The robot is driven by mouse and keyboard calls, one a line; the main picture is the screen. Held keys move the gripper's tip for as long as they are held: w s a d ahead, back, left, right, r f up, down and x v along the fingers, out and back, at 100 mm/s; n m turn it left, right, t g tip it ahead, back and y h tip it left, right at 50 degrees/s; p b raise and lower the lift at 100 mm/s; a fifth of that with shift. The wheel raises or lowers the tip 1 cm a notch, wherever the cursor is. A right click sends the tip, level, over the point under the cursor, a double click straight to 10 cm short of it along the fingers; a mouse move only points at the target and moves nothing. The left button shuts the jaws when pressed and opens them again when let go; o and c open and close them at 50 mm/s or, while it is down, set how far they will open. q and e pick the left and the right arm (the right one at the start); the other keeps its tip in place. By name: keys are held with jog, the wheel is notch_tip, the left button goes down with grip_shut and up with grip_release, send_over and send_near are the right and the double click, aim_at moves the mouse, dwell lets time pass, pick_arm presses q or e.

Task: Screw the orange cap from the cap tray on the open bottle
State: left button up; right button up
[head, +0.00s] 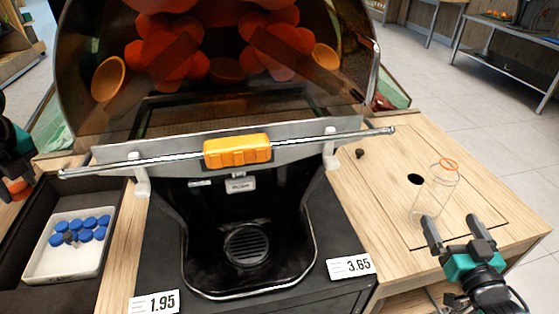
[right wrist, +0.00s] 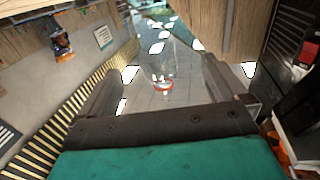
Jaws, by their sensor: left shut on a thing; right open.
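A clear bottle (head: 433,195) with an orange ring at its top stands on the wooden counter at right. In the right wrist view its orange ring (right wrist: 163,90) shows between the fingers. My right gripper (head: 455,230) is open, its fingertips close to the bottle's lower part; I cannot tell whether they touch. My left gripper (head: 14,170) is at the far left edge, partly cut off, shut on an orange piece that looks like the orange cap (head: 18,188). The white cap tray (head: 50,273) holds several blue caps (head: 86,235); no orange cap shows in it.
The juicer (head: 250,245) fills the middle, with an orange-handled bar (head: 238,151) across its front. Price tags (head: 154,303) and (head: 350,265) stand in front. A round hole (head: 415,179) and a small dark knob (head: 360,153) are on the right counter.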

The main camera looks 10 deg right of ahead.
aim_at(438, 201)
pick_arm(q)
jog(key=shift+f+b, duration=0.45)
pick_arm(e)
jog(key=shift+w+d, duration=0.15)
jog(key=shift+w, duration=0.95)
jog(key=shift+w+d, duration=0.2)
jog(key=shift+w, duration=0.95)
jog(key=shift+w+d, duration=0.15)
jog(key=shift+w, duration=0.95)
pick_arm(q)
jog(key=shift+f+b, duration=0.55)
pick_arm(e)
jog(key=shift+w+d, duration=0.25)
jog(key=shift+w, duration=0.6)
jog(key=shift+w+d, duration=0.2)
jog(key=shift+w, duration=0.65)
jog(key=shift+w+d, duration=0.25)
jog(key=shift+w, duration=0.6)
jog(key=c, duration=1)
